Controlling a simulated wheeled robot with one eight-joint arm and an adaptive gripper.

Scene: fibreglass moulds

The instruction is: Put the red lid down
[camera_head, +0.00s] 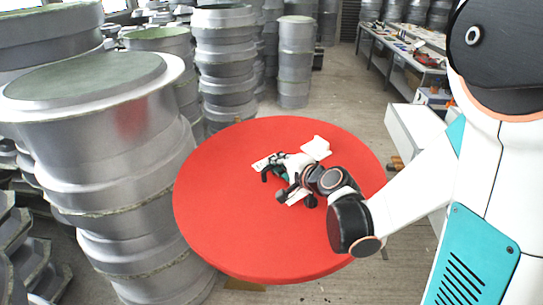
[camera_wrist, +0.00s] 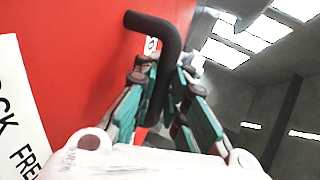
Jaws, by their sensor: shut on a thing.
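The red lid (camera_head: 240,225) is a large, thick round disc, roughly level in the middle of the head view. Its red face (camera_wrist: 80,50) fills the left of the wrist view. A bent black handle (camera_wrist: 165,30) stands at this face and runs down between my fingers. My gripper (camera_head: 279,182) is over the middle of the lid, reaching in from the right. In the wrist view, my gripper (camera_wrist: 160,90) is shut on the black handle. White labels lie on the lid, one with black lettering (camera_wrist: 22,120). What is under the lid is hidden.
A tall stack of grey moulds (camera_head: 130,190) stands close at the lid's left edge. More mould stacks (camera_head: 225,70) stand behind. A white box (camera_head: 415,130) and a cluttered workbench (camera_head: 400,45) are at the right. Bare floor (camera_head: 345,90) shows behind the lid.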

